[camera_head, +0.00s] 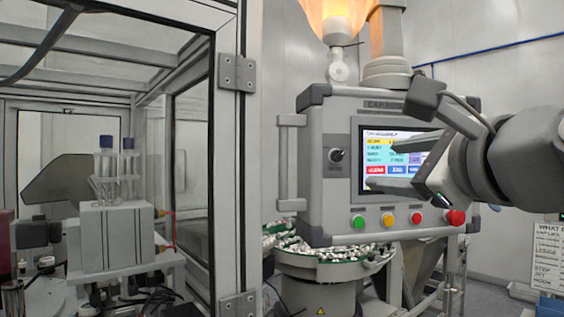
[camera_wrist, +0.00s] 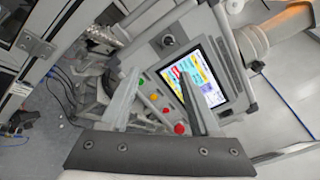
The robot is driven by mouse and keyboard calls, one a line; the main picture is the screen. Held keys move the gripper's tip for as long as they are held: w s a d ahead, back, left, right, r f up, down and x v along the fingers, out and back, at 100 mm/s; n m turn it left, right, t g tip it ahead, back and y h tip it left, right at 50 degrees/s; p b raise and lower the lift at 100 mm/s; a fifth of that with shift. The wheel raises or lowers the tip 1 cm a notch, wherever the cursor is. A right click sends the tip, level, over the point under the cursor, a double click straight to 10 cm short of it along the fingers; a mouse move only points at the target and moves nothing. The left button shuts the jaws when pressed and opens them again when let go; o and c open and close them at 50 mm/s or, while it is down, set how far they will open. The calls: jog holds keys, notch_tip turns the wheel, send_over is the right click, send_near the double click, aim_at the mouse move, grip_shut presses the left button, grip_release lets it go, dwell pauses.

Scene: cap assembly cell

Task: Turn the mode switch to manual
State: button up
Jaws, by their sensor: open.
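The mode switch (camera_head: 336,155) is a small black rotary knob on the left part of the grey control panel's face (camera_head: 320,200), left of the screen. It also shows in the wrist view (camera_wrist: 167,40), near the panel's upper left. The angle of its pointer is too small to read surely. My gripper (camera_head: 379,165) is open and empty, in front of the lit screen and to the right of the switch. In the wrist view, my two fingers (camera_wrist: 158,76) point towards the panel, apart, with the switch beyond their tips. Nothing hides the switch.
Green (camera_head: 358,221), yellow (camera_head: 388,219) and red (camera_head: 455,217) buttons line the panel's lower edge. A handle (camera_head: 290,160) stands out at its left side. A bowl of small parts (camera_head: 320,262) lies below. A framed glass enclosure (camera_head: 228,150) stands left.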

jog(key=r, duration=0.1)
jog(key=m, duration=0.1)
send_near(339, 155)
jog(key=w, duration=0.3)
jog(key=w+a, duration=0.1)
jog(key=w, duration=0.4)
jog(key=shift+w+a+f, duration=0.15)
jog(key=shift+w, duration=0.15)
grip_shut()
